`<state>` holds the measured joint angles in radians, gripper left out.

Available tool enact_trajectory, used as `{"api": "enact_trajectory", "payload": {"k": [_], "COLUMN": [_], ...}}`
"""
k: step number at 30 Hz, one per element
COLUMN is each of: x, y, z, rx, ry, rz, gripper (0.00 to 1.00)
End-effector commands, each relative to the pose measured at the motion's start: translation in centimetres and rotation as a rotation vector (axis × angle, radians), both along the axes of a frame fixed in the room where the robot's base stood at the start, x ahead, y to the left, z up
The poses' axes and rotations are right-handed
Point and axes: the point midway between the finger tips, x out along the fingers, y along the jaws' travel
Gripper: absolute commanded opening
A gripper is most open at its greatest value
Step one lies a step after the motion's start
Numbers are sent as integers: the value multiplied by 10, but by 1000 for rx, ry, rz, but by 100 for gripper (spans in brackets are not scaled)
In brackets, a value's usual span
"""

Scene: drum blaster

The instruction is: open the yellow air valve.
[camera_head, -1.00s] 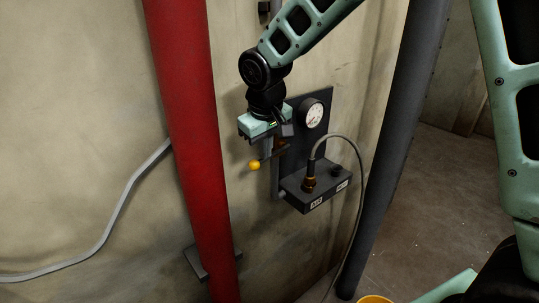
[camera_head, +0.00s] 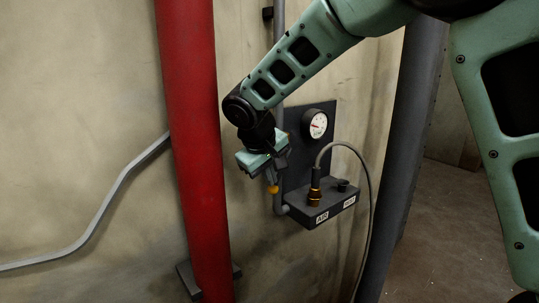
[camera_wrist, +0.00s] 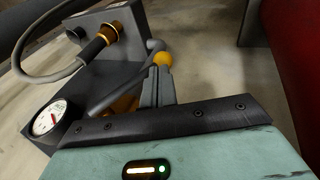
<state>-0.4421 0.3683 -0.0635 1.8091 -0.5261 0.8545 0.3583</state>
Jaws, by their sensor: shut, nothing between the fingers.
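The air valve's round yellow knob (camera_head: 273,189) sits low, just under the tips of my gripper (camera_head: 271,177), in front of the pipe. In the wrist view the yellow knob (camera_wrist: 163,58) is right at the fingertips, and they seem to touch or nearly touch it. My gripper (camera_wrist: 159,72) is shut with nothing held between its fingers. The orange-yellow valve body (camera_wrist: 122,105) shows left of the fingers. In the head view my gripper hides most of the valve and its lever.
A round white gauge (camera_head: 315,125) is on the dark backplate right of my gripper. Below it is a grey box (camera_head: 325,207) with a hose (camera_head: 358,165). A thick red pipe (camera_head: 195,150) stands close on the left, and a dark column (camera_head: 405,130) on the right.

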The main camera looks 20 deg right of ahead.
Motion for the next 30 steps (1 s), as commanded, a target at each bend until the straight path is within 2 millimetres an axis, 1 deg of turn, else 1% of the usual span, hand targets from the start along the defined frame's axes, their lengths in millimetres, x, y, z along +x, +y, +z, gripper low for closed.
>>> {"api": "enact_trajectory", "payload": {"k": [1, 5, 9, 12, 18, 30], "x": [1, 2, 4, 6, 8, 9], "y": [-2, -7, -11, -18, -24, -29], "z": [-8, -15, -22, -23, -26, -28], "rx": [1, -7, -129, -130, -129, -128], "ry": [-1, -2, -40, -44, -42, -41], "rz": [-2, 1, 4, -1, -1, -2], "gripper": [0, 0, 0, 0, 0, 0]}}
